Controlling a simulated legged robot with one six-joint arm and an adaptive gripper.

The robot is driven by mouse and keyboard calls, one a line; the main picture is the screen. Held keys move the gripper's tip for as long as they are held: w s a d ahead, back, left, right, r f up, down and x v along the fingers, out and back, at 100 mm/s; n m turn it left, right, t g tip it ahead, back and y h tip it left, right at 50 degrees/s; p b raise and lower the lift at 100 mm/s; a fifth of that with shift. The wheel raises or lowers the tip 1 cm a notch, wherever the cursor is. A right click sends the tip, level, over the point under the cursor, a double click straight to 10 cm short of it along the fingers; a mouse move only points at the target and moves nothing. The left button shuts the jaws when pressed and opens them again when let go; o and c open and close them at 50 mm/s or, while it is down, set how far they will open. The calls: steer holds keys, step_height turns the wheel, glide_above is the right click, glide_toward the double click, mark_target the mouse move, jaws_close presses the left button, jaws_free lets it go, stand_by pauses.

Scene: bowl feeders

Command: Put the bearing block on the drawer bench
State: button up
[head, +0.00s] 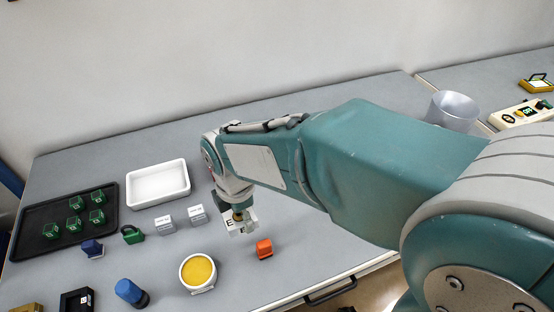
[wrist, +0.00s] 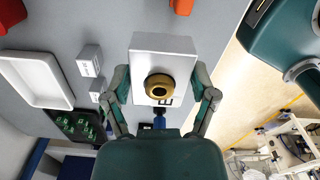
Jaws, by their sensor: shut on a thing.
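My gripper (head: 238,208) is shut on a white block with a brass ring, which I take as the bearing block (head: 240,224). The block also shows in the wrist view (wrist: 165,43), with a finger on each side and a dark letter near the ring. It hangs over the grey bench top, and I cannot tell whether it touches the surface. The bench (head: 310,255) has a dark handle on its front edge, so it looks like the drawer bench. My arm hides part of the bench's right side.
An orange block (head: 264,249) and a yellow round dish (head: 198,272) stand near the gripper. Two pale labelled blocks (head: 197,214), a white tray (head: 158,184) and a black tray (head: 62,247) with green cubes lie left. A clear cup (head: 453,111) stands far right.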

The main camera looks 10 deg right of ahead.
steer(key=w+d+f, duration=0.5)
steer(key=w, duration=0.3)
glide_above(270, 205)
step_height(270, 205, down, 4)
steer(key=shift+s+a+f, duration=0.15)
steer(key=shift+f, duration=0.1)
step_height(270, 205, down, 4)
steer(key=shift+r, duration=0.25)
steer(key=o, duration=1.2)
